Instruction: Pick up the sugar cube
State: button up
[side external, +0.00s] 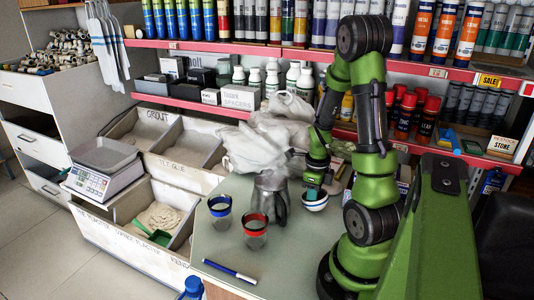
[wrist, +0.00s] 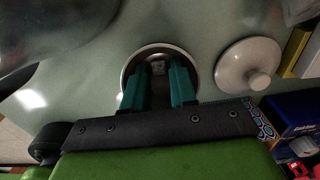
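A small white bowl with dark bands (side external: 314,204) stands on the counter, and its rim shows in the wrist view (wrist: 126,77). My gripper (side external: 314,190) points down at the bowl from above. In the wrist view its two teal fingers (wrist: 160,80) are apart, with their tips over or inside the bowl. A small pale, blocky thing (wrist: 158,67) lies in the bowl between the fingertips; it may be the sugar cube, but it is dim. I see no contact with the fingers. The bowl's inside is hidden in the side view.
A round white lid with a knob (wrist: 247,65) lies right of the bowl. A metal jug (side external: 270,197) stands close left. A blue-rimmed glass (side external: 220,211), a red-rimmed glass (side external: 255,231) and a blue pen (side external: 230,271) are farther left. The counter's front (side external: 290,260) is clear.

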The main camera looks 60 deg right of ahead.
jog(key=shift+s+a+f, duration=0.1)
jog(key=shift+f, duration=0.25)
jog(key=c, duration=0.5)
jog(key=shift+a, duration=0.1)
grip_shut()
jog(key=shift+a, duration=0.1)
